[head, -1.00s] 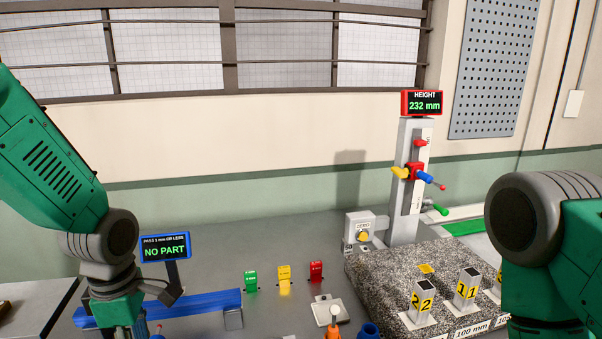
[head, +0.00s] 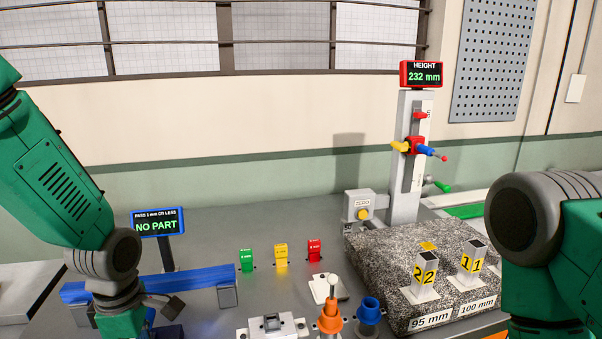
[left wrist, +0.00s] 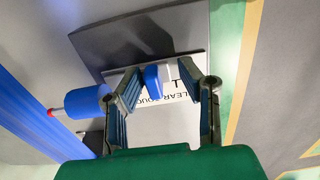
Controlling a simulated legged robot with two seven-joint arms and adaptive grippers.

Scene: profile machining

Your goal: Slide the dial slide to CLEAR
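In the left wrist view a small blue block (left wrist: 152,77) with a pale part beside it stands at a plate (left wrist: 160,122) with partly hidden lettering that reads like CLEAR and TOUCH. I take this block for the dial slide's handle. My left gripper (left wrist: 163,82) is open, with one finger on each side of the block. The block sits nearer the left finger; I cannot tell whether they touch. In the head view my left gripper is cut off by the bottom edge, and my right gripper is out of frame.
A blue cylinder with a red tip (left wrist: 88,102) lies just left of the left finger. A blue rail (head: 205,280) and a NO PART display (head: 158,222) stand near my left arm. Green, yellow and red blocks (head: 281,255), a granite plate (head: 385,260) and a height gauge (head: 408,160) stand further right.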

